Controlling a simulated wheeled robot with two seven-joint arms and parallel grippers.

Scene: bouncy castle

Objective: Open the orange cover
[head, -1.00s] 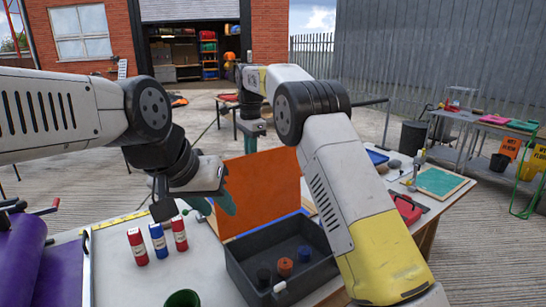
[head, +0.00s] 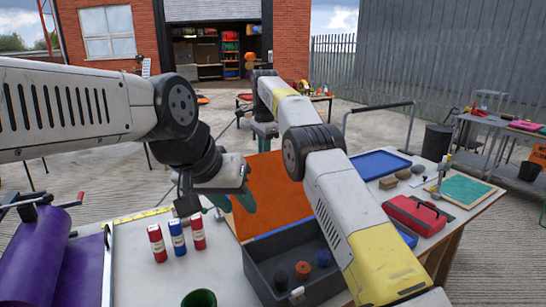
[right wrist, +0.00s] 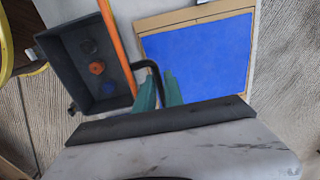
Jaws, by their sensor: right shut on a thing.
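The orange cover (head: 270,196) stands raised, roughly upright, along the back edge of a dark grey box (head: 272,284). In the right wrist view the cover (right wrist: 117,42) shows nearly edge-on, beside the open box (right wrist: 66,46). My right gripper (head: 265,140) is behind the cover, its tips hidden in the head view. In the right wrist view my right gripper (right wrist: 160,88) is shut on a black bent handle (right wrist: 148,66) that meets the cover. My left gripper (head: 231,203) is empty, its teal fingers apart, in front of the cover's left edge.
Red and blue bottles (head: 177,239), a green cup (head: 199,299) and a purple roll (head: 80,262) are left of the box. A blue panel (head: 380,163), a red toolbox (head: 417,213) and a green board (head: 467,190) lie to the right. Several pucks sit in the box.

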